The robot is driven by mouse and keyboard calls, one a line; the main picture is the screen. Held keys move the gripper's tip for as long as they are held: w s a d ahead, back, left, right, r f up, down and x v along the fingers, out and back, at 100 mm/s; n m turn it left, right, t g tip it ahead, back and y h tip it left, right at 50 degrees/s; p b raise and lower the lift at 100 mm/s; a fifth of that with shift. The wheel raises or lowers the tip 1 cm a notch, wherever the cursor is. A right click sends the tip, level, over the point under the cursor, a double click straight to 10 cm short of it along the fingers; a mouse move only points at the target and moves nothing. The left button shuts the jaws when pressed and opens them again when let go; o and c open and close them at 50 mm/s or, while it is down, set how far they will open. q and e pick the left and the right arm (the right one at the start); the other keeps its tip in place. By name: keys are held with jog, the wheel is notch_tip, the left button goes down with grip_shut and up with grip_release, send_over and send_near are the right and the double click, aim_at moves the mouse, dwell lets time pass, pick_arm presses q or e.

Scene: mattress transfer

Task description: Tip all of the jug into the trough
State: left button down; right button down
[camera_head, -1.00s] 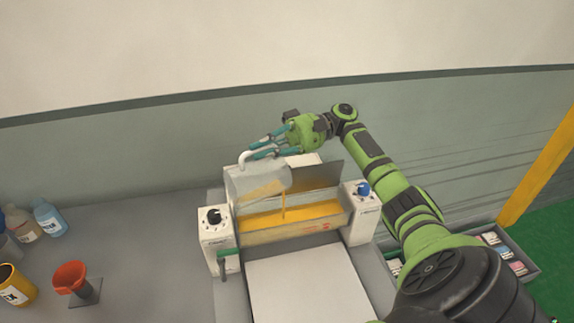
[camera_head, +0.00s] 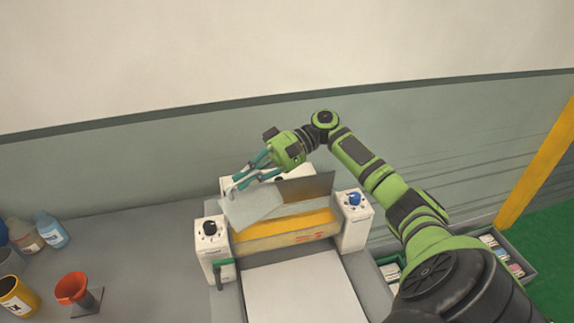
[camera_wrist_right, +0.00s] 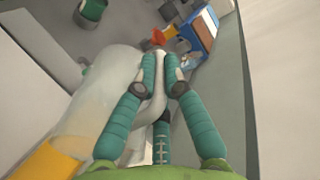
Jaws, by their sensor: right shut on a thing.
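The translucent jug (camera_head: 252,207) is tipped far over above the trough (camera_head: 285,228), which holds a yellow-orange liquid. My right gripper (camera_head: 252,179) is shut on the jug's handle, behind and above the trough. In the right wrist view the fingers (camera_wrist_right: 158,80) close around the white handle, and the jug's cloudy body (camera_wrist_right: 100,95) lies to the left. No stream shows between jug and trough now. The jug looks empty in the head view, though its lower inside is hard to make out. My left gripper is out of view.
White end blocks with a black knob (camera_head: 209,228) and a blue knob (camera_head: 354,198) flank the trough. A grey plate (camera_head: 306,187) stands behind it. An orange funnel (camera_head: 72,287), a yellow cup (camera_head: 15,294) and bottles (camera_head: 52,229) stand at the left.

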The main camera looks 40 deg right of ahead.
aim_at(230, 191)
jog(key=a+f, duration=0.1)
jog(key=w+a+h, duration=0.1)
jog(key=shift+a+f+p, duration=0.3)
jog(key=shift+f+p, duration=0.05)
jog(key=shift+f, duration=0.05)
jog(key=w+a+f+g+h, duration=0.2)
jog(key=a+f+g+h, duration=0.15)
jog(key=a+h, duration=0.9)
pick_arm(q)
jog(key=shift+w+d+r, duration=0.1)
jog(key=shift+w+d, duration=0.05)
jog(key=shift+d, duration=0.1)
pick_arm(e)
jog(key=shift+t+h, duration=0.25)
jog(key=shift+h, duration=0.6)
jog(key=r, duration=0.1)
jog(key=d+r, duration=0.1)
jog(key=r, duration=0.2)
jog(key=shift+s+d, duration=0.1)
jog(key=shift+d, duration=0.25)
